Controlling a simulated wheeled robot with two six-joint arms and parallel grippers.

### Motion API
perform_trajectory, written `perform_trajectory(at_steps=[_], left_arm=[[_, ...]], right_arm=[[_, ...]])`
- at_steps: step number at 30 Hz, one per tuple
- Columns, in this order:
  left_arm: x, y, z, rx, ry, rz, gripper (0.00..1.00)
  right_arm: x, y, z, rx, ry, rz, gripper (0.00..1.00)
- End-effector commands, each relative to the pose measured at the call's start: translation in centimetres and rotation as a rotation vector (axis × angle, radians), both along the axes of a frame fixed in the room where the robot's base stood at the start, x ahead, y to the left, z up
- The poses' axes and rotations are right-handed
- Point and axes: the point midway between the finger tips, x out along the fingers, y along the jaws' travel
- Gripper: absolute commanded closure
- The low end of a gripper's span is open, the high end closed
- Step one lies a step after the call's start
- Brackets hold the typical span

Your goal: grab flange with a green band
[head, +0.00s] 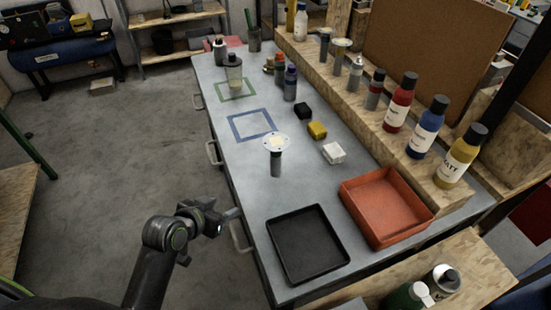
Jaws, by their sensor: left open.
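A flange (276,143) with a pale round disc on top stands upright on the grey workbench, on a grey stem with a dark green band. Two more disc-topped pieces (340,47) stand on the wooden ledge at the back; their bands are too small to tell. My left gripper (233,213) is open and empty. It appears beside the bench's front edge, lower left of the flange and apart from it. My right gripper is not in view.
A black tray (308,246) and a red bin (350,196) are right of the flange. Blue (233,139) and green (220,97) outlines mark the bench (243,170). Several bottles line the ledge.

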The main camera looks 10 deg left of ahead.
Motion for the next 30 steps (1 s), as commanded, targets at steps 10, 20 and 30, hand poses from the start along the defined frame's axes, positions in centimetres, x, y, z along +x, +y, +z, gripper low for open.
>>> perform_trajectory(at_steps=[10,20,30], left_arm=[[3.7,-4.3,10.0,-0.05,-0.269,-0.152,0.46],[8.4,-6.2,7.8,-0.05,-0.267,-0.151,0.46],[12.4,-7.9,5.9,-0.047,-0.267,-0.151,0.46]], right_arm=[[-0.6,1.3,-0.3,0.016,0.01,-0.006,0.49],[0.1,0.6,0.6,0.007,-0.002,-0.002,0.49],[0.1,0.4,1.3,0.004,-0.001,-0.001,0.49]])
